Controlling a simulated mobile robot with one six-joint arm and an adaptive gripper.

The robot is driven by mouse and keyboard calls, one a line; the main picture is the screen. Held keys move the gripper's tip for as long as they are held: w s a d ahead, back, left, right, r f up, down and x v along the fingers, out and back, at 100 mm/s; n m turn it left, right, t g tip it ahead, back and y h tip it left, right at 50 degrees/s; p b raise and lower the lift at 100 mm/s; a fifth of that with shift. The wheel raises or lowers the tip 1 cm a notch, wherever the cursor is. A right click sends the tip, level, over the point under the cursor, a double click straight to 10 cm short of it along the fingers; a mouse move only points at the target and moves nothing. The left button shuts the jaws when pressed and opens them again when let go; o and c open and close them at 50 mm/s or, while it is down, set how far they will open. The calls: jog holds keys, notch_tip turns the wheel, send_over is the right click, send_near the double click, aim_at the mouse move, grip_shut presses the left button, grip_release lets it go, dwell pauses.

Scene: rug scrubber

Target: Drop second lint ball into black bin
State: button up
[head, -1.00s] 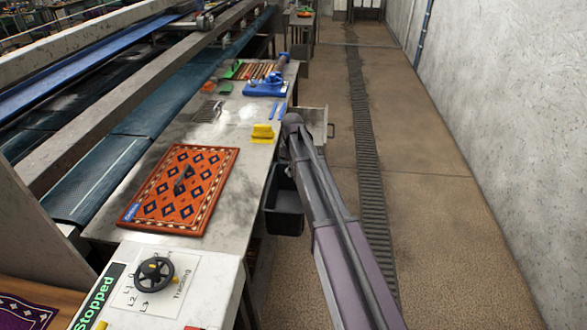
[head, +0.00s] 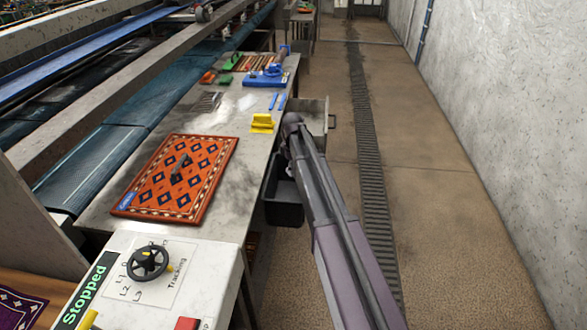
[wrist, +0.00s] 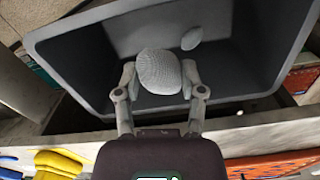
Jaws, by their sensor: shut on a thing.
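My gripper (wrist: 159,74) is shut on a pale grey, rounded lint ball (wrist: 160,72) in the wrist view. The held ball shows against the inside of the black bin (wrist: 100,66), at its mouth; its exact height above the bottom cannot be told. A smaller pale lint ball (wrist: 191,38) lies inside the bin, apart from the held one. In the head view the black bin (head: 284,207) hangs at the right side of the metal table, partly behind my arm. My gripper is hidden there.
The table holds an orange patterned rug (head: 175,178), a yellow tool (head: 262,123) and a blue tool (head: 266,78). An open drawer (head: 312,112) sticks out behind the bin. A control box with a handwheel (head: 148,263) stands in front. The aisle at right is clear.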

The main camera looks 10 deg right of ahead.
jog(key=shift+f+b, duration=0.35)
jog(key=shift+f, duration=0.2)
jog(key=o, duration=0.9)
jog(key=shift+c, duration=0.2)
jog(key=shift+r, duration=0.15)
